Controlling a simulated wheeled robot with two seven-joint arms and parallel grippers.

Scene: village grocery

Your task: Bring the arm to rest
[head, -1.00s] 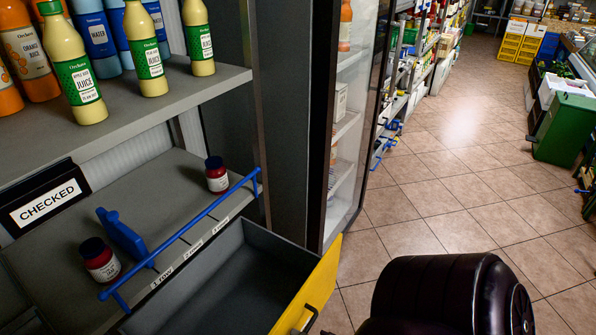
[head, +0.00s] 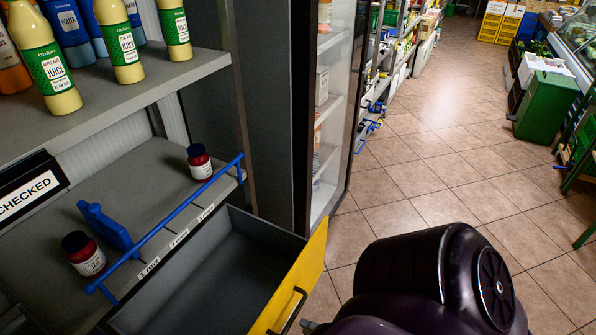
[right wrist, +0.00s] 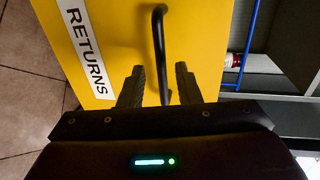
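My right arm (head: 420,275), dark and glossy, fills the bottom right of the head view. Its gripper shows only as a small grey tip by the drawer handle (head: 290,312). In the right wrist view my right gripper (right wrist: 160,72) has its two dark fingers apart with nothing gripped. The black handle bar (right wrist: 159,45) shows between the fingers; I cannot tell whether they reach around it. The handle belongs to a yellow-fronted drawer (head: 293,290), which stands open and looks empty. Its front bears a RETURNS label (right wrist: 83,45). My left gripper is not in view.
Two dark red jars, one near (head: 90,262) and one far (head: 201,172), stand on the grey shelf behind a blue rail (head: 190,200). A blue divider (head: 106,230) stands between them. Juice bottles (head: 120,45) line the shelf above. Tiled floor (head: 420,180) is clear on the right.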

